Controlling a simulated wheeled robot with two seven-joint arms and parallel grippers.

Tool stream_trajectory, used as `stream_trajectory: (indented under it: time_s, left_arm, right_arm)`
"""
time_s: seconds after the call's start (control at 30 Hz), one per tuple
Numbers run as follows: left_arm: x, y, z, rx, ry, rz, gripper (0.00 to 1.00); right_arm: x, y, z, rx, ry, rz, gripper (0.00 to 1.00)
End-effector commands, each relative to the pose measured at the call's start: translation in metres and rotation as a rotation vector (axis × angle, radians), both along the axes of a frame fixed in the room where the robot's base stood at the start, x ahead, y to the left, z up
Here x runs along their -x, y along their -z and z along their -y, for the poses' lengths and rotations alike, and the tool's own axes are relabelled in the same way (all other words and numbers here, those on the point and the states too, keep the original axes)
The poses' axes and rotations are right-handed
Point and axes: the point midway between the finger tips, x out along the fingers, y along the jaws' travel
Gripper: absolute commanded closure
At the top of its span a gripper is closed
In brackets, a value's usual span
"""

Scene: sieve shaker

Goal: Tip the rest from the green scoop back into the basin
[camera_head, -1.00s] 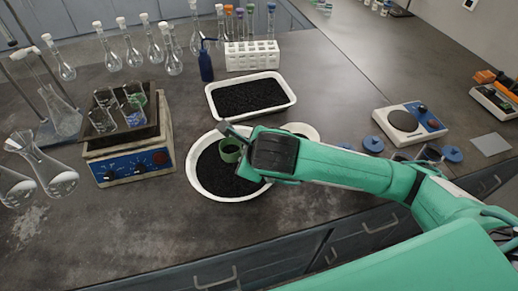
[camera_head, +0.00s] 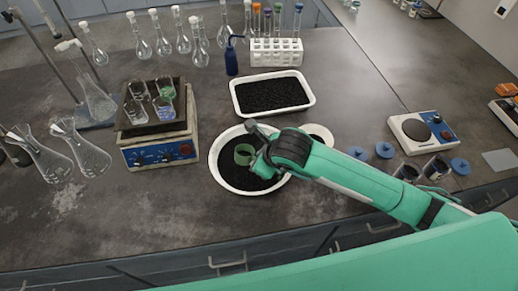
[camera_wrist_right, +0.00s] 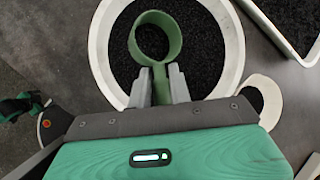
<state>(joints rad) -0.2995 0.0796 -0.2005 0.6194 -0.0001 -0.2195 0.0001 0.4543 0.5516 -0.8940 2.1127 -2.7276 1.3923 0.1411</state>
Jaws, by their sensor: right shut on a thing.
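The green scoop (camera_head: 243,154) is over the round white basin (camera_head: 223,177), which holds black granules. In the right wrist view the scoop (camera_wrist_right: 154,37) shows as a green ring with a short handle. My right gripper (camera_wrist_right: 160,84) is shut on that handle, one finger on each side. The basin's white rim (camera_wrist_right: 97,45) surrounds the scoop in that view. The scoop's opening faces the wrist camera, and dark granules or the basin's contents show through it; I cannot tell which. In the head view my right gripper (camera_head: 262,160) reaches over the basin from the right. My left gripper is not in view.
A rectangular white tray (camera_head: 311,92) of black granules stands behind the basin. A small white dish (camera_head: 326,133) is partly hidden behind my right arm. A shaker with beakers (camera_head: 160,152) stands left, a hotplate (camera_head: 424,132) right.

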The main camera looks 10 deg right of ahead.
Motion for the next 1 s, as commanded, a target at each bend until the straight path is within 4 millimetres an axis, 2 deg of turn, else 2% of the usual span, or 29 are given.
stream_trajectory:
  time_s: [0.13, 0.47, 0.67, 1.0]
  left_arm:
    - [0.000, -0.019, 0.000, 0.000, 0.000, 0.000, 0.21]
    - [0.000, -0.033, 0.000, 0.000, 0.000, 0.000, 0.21]
    - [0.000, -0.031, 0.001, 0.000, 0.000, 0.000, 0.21]
    - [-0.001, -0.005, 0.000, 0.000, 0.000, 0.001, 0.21]
  right_arm:
    - [-0.002, -0.003, 0.003, -0.093, 0.006, -0.104, 1.00]
    - [-0.006, -0.003, 0.006, -0.298, 0.006, -0.329, 1.00]
    - [-0.010, -0.001, 0.008, -0.427, 0.005, -0.470, 1.00]
    - [-0.017, 0.006, 0.015, -0.630, 0.004, -0.693, 1.00]
